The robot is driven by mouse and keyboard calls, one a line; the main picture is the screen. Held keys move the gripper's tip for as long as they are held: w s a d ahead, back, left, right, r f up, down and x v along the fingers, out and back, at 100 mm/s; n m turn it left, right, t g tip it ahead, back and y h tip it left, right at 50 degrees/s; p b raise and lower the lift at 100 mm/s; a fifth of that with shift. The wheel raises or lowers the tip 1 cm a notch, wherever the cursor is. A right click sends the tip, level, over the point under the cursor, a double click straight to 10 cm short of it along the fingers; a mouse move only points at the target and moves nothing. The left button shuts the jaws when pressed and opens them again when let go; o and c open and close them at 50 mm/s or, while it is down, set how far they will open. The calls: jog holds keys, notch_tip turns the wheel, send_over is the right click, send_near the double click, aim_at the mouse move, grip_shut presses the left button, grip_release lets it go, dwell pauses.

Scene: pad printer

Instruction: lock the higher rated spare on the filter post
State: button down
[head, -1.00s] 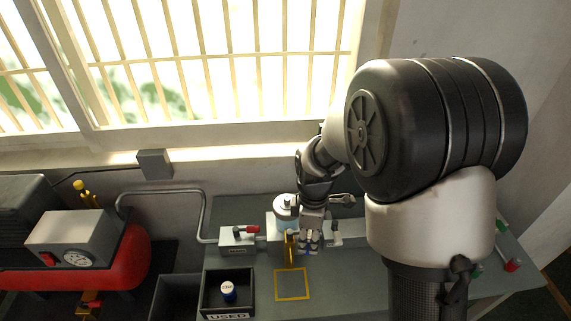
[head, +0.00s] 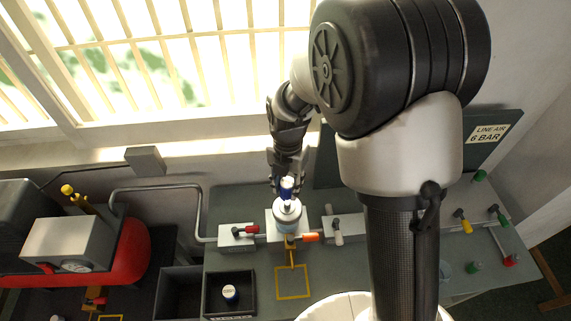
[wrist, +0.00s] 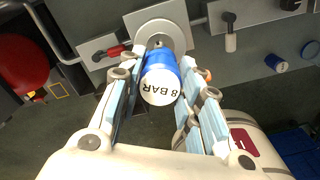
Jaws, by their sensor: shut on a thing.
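My gripper (head: 287,186) is shut on a blue spare (wrist: 163,80) with a white end face marked "8 BAR". In the wrist view its fingers (wrist: 160,85) stand on both sides of the spare. In the head view the spare (head: 288,187) shows just above the round-topped filter post (head: 287,215) on the bench. In the wrist view the spare overlaps part of the post's pale round body (wrist: 158,22); I cannot tell whether they touch. Another blue, white-ended cylinder (wrist: 276,63) lies at the right in the wrist view, its rating unreadable.
A red-handled valve (head: 240,236) is left of the post, an orange handle (head: 310,237) and a white-handled valve (head: 338,232) right. A dark tray (head: 212,310) in front holds a white-and-blue cylinder (head: 230,293). A yellow square outline (head: 292,296) is empty. A sign (head: 489,133) reads "LINE AIR 6 BAR".

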aim_at(287, 203)
jog(key=shift+w, duration=0.15)
jog(key=shift+s, duration=0.3)
jog(key=shift+w+f+b, duration=0.1)
jog(key=shift+f+b, duration=1.1)
jog(key=shift+f, duration=0.4)
jog(key=shift+f, duration=0.1)
jog(key=shift+f+b, duration=0.5)
jog(key=shift+f, duration=0.15)
jog(key=shift+f+b, duration=0.45)
jog(key=shift+f, duration=0.15)
jog(key=c, duration=1.1)
grip_release()
